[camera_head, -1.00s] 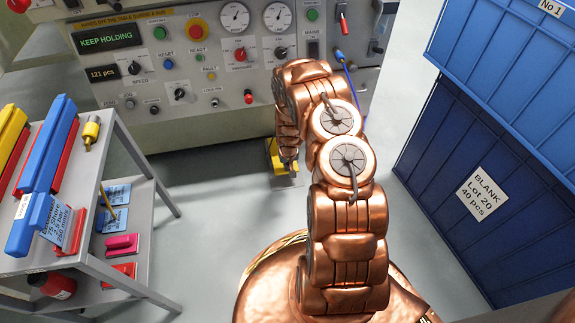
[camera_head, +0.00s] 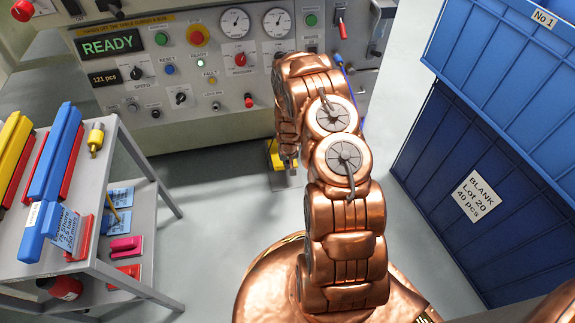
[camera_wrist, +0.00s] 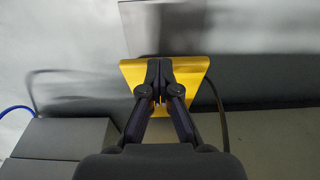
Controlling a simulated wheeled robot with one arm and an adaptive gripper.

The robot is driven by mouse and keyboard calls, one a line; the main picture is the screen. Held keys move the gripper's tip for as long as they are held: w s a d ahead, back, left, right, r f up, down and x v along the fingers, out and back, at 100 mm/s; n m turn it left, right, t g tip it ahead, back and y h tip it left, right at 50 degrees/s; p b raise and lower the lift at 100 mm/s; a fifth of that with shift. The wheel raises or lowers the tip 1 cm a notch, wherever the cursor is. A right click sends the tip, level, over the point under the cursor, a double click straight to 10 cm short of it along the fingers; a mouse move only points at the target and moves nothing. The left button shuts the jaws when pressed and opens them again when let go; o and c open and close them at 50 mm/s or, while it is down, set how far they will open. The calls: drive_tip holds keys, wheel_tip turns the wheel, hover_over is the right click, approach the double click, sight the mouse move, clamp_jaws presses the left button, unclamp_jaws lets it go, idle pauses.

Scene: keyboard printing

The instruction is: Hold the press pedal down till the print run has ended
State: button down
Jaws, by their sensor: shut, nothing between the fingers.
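The yellow press pedal (camera_head: 274,152) is on the floor at the foot of the press, partly hidden by my arm in the head view. In the wrist view the pedal (camera_wrist: 190,75) lies right under my gripper (camera_wrist: 159,92). The fingers are shut with nothing between them, and their tips are over the middle of the yellow plate. They seem to touch it, but I cannot tell how far it is pressed. The press display (camera_head: 112,43) reads "READY" in green. The counter (camera_head: 104,78) below it reads "121 pcs".
The control panel (camera_head: 225,85) has knobs, gauges and a red stop button (camera_head: 197,35). A grey cart (camera_head: 125,190) with coloured bars stands at left. Blue crates (camera_head: 475,150), one labelled "BLANK Lot 20 40 pcs", stand at right. The floor between is clear.

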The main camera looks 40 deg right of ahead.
drive_tip(key=s+a+r+p, duration=0.1)
drive_tip(key=s+r+p, duration=0.1)
drive_tip(key=r, duration=0.7)
drive_tip(key=s+a+r+p, duration=0.1)
drive_tip(key=s+r, duration=0.3)
drive_tip(key=r, duration=0.5)
drive_tip(key=shift+s+a+r+p, duration=0.3)
drive_tip(key=shift+a+p, duration=0.1)
drive_tip(key=shift+p, duration=0.3)
drive_tip(key=s+a+r+n+p, duration=0.15)
drive_tip(key=a+r+p, duration=0.4)
drive_tip(key=r, duration=0.75)
drive_tip(key=s+a+r+g+y+p, duration=0.1)
drive_tip(key=s+a+r+p, duration=0.4)
drive_tip(key=r, duration=0.7)
drive_tip(key=s+a+r+n+p, duration=0.1)
drive_tip(key=a+r+p, duration=0.4)
drive_tip(key=r, duration=0.8)
drive_tip(key=s+a+r+n+g+p, duration=0.1)
drive_tip(key=s+a+r+p, duration=0.1)
drive_tip(key=s+r+p, duration=0.6)
drive_tip(key=s+a+r+n+g+p, duration=0.1)
drive_tip(key=s+a+r+p, duration=0.1)
drive_tip(key=s+r+p, duration=0.6)
drive_tip(key=s+r, duration=0.5)
drive_tip(key=r, duration=0.6)
drive_tip(key=shift+a+r, duration=0.25)
